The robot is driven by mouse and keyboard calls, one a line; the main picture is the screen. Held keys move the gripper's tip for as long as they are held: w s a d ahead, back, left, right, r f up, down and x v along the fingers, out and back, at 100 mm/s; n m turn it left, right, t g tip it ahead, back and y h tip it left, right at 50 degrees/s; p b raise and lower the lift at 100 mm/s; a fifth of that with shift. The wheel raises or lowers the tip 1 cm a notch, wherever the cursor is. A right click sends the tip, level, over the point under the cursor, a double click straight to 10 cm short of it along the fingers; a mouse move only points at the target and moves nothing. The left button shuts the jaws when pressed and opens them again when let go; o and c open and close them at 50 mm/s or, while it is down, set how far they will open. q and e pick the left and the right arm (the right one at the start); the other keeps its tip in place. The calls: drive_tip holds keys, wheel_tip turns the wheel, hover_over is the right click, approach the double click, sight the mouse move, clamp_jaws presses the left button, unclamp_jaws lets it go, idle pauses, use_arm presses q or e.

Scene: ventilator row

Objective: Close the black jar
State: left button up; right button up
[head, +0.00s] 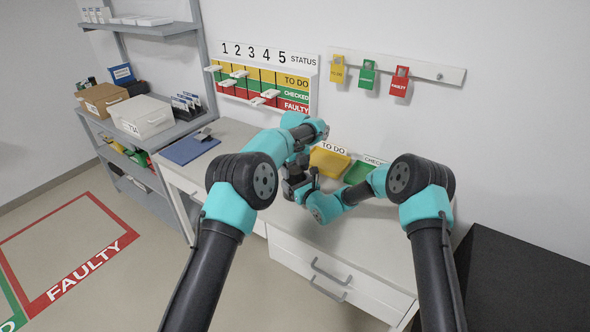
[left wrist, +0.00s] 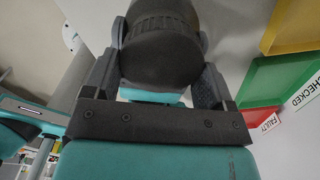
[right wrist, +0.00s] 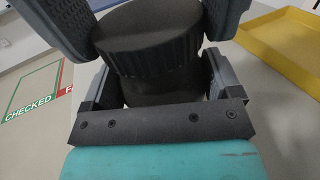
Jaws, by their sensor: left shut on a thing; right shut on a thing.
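The black jar shows in the right wrist view, its dark body (right wrist: 165,88) between the fingers of my right gripper (right wrist: 157,70), which is shut on it. A black lid with a ribbed rim (right wrist: 148,50) sits at the top of the body, in line with it. My left gripper (left wrist: 162,40) is shut on the lid, which also shows in the left wrist view (left wrist: 160,62). Its fingers flank the lid in the right wrist view too. I cannot tell whether the lid is screwed down. In the head view the arms meet above the bench and mostly hide the jar.
A yellow TO DO tray (head: 329,163) and a green CHECKED tray (head: 359,172) lie close behind the grippers. A status board (head: 262,80) hangs on the wall. A blue pad (head: 190,149) lies left on the bench. A shelf unit stands further left.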

use_arm(q)
drive_tip(key=shift+f, duration=0.55)
use_arm(e)
drive_tip(key=c, duration=0.4)
use_arm(q)
drive_tip(key=m, duration=0.6)
drive_tip(key=shift+s+a+m, duration=0.1)
drive_tip(key=shift+a+m, duration=0.15)
drive_tip(key=shift+m, duration=0.15)
use_arm(e)
drive_tip(key=shift+c, duration=0.2)
use_arm(q)
drive_tip(key=o, duration=0.7)
drive_tip(key=shift+o, duration=0.6)
drive_tip(key=shift+d, duration=0.1)
